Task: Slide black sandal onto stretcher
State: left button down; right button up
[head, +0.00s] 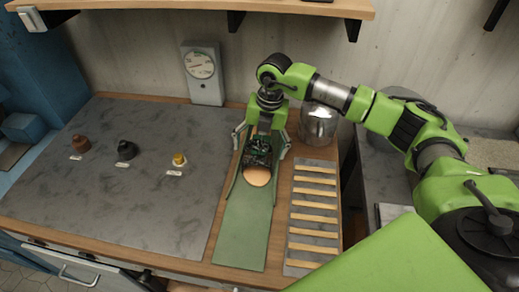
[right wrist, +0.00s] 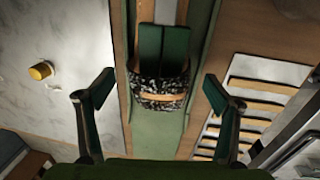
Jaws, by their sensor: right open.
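The black sandal (head: 258,155) has a black-and-white speckled strap and a tan sole; it is on a long green board (head: 242,230) on the bench. In the right wrist view the speckled strap (right wrist: 160,86) crosses a dark green, split block (right wrist: 163,45), which looks like the stretcher. The strap seems to lie around the block's near end; how far it is on I cannot tell. My right gripper (head: 262,148) is above the sandal, open, with one finger on each side and apart from it. It also shows in the right wrist view (right wrist: 158,80). My left gripper is out of view.
A slatted rack (head: 313,222) lies right of the board.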

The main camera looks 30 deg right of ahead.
notch_tip(320, 180, up, 11)
jog(key=d, duration=0.1)
jog(key=shift+s, duration=0.45)
jog(key=shift+d, duration=0.1)
